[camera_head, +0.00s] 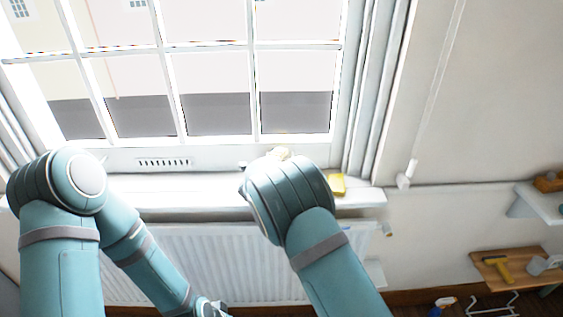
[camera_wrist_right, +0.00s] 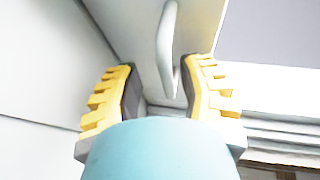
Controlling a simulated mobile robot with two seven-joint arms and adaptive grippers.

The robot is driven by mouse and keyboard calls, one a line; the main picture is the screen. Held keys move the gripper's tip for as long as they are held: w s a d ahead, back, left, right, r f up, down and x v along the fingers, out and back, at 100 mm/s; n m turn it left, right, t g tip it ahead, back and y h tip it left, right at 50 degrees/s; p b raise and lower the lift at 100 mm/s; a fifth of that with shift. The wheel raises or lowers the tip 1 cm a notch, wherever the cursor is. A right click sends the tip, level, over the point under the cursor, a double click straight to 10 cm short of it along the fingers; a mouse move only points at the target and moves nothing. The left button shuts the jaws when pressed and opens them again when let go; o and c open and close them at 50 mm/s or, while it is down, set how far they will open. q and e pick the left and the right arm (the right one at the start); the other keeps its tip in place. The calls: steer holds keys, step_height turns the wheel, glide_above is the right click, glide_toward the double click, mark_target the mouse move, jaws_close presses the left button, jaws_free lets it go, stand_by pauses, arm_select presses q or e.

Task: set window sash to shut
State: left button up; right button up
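The white window sash (camera_head: 205,75), with several panes, fills the upper left of the head view. Its bottom rail (camera_head: 215,155) is just above the sill; any gap is hard to judge. In the right wrist view a white loop handle (camera_wrist_right: 167,50) hangs from a pale panel. My right gripper (camera_wrist_right: 157,80) has its yellow-toothed fingers spread, one on each side of the handle's lower end, with no visible grip on it. In the head view my right arm hides most of that gripper. My left arm bends down to the bottom edge, where the left gripper (camera_head: 210,308) barely shows.
The white sill (camera_head: 170,195) runs above a radiator (camera_head: 220,260). A yellow piece (camera_head: 337,184) shows at the sill beside my right arm; I cannot tell what it is. A wooden shelf (camera_head: 520,265) with tools and a white shelf (camera_head: 545,200) are at right.

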steer(key=shift+r, duration=0.1)
steer(key=v, duration=1.2)
steer(key=shift+a, duration=0.1)
